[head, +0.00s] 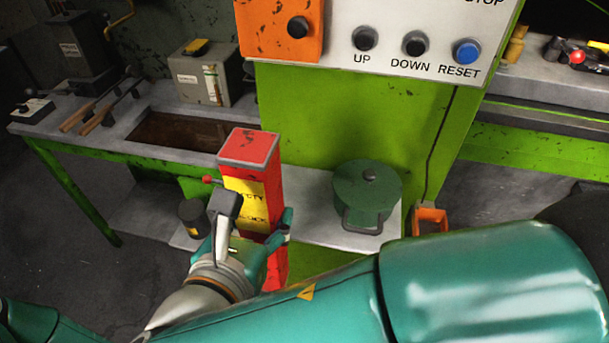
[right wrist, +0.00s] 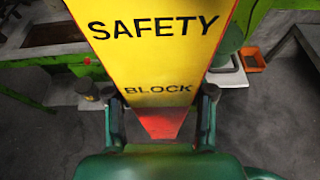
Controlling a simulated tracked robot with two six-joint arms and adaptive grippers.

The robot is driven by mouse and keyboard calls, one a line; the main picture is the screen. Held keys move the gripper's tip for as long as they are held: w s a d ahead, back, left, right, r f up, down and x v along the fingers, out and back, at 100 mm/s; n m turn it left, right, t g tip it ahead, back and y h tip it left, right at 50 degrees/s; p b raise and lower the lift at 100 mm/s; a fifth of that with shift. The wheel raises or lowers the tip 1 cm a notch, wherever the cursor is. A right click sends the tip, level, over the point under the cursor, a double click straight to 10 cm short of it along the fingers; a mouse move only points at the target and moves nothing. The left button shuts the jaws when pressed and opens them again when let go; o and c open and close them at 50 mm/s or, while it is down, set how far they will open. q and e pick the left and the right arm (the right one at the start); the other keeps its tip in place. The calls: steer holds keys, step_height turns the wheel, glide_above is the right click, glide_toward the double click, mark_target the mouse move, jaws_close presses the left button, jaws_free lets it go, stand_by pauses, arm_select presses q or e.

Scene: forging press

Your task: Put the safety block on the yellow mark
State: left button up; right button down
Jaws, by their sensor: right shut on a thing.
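The safety block (head: 252,160) is a tall red post with a yellow label, standing upright in the middle of the head view. In the right wrist view its yellow face (right wrist: 155,55) reads SAFETY BLOCK, and its red lower part narrows away below. My right gripper (head: 254,226) is shut on the block, with one finger on each side; the fingers also show in the right wrist view (right wrist: 161,100). The block's lower end is partly hidden by my arm in the head view. I cannot see a yellow mark on any surface. My left gripper is not in view.
A green press body (head: 350,120) with a control panel (head: 400,30) stands behind the block. A green lidded pot (head: 367,195) sits on a low grey shelf (head: 315,215) to the right. A workbench (head: 90,130) with tongs is at left; an orange bin (head: 430,219) is at right.

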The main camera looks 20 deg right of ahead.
steer(key=w+d+p, duration=0.3)
steer(key=w+d, duration=0.7)
steer(key=w, duration=0.4)
steer(key=shift+w, duration=0.2)
steer(key=shift+f, duration=0.1)
steer(key=c, duration=0.8)
jaws_free()
steer(key=shift+f, duration=0.2)
steer(key=o, duration=0.4)
steer(key=shift+r, duration=0.15)
